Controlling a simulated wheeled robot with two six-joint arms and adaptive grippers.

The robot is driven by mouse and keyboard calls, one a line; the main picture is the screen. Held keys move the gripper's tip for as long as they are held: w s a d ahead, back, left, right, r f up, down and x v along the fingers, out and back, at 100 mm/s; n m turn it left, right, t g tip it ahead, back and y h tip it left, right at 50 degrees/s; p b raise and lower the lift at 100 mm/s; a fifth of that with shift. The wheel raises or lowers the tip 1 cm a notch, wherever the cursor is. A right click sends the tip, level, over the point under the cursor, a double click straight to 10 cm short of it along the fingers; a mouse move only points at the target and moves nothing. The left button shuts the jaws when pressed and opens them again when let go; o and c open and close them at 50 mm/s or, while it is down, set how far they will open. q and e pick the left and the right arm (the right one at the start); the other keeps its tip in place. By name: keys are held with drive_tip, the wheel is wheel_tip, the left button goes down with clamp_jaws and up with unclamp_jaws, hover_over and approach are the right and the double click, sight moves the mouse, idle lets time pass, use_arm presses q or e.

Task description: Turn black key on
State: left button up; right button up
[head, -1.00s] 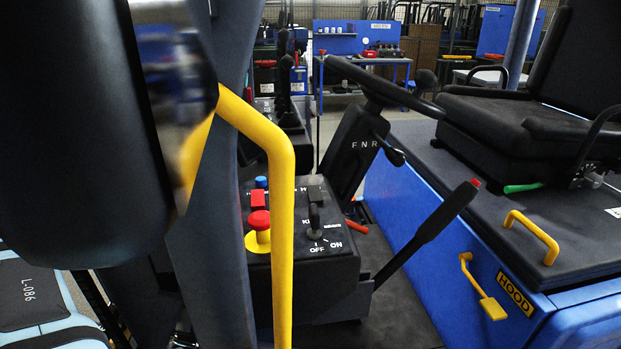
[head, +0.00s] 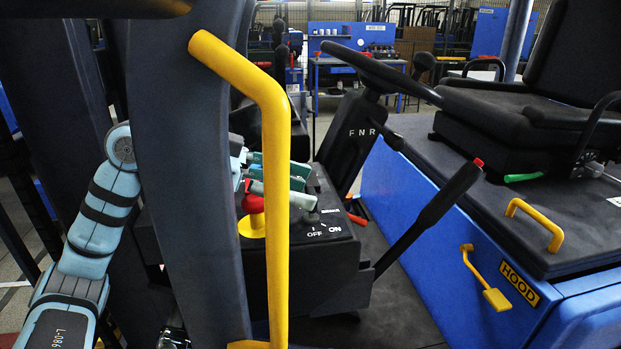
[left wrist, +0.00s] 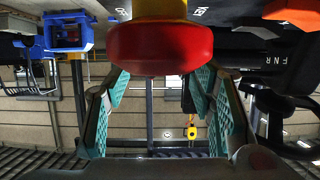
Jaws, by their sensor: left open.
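The black key (head: 311,217) is on the dark control panel, above the OFF and ON labels in the head view. Only its lower part shows; its top is covered by my gripper. My left gripper (head: 307,186) is open, its teal-padded fingers pointing right over the panel at the key. I cannot tell whether they touch it. In the left wrist view my fingers (left wrist: 160,112) stand apart on either side, and a big red knob (left wrist: 160,48) fills the upper middle, with the key hidden. My right gripper is not in view.
The red knob on its yellow base (head: 252,226) sits just left of the key, close under my fingers. A yellow grab bar (head: 275,200) and a dark pillar (head: 190,180) stand in front of my arm. A black lever (head: 430,218) and steering wheel (head: 380,75) are to the right.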

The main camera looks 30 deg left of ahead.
sight(309, 191)
use_arm(q)
drive_tip(key=shift+x, duration=1.5)
drive_tip(key=shift+s, duration=0.1)
drive_tip(key=shift+c, duration=0.4)
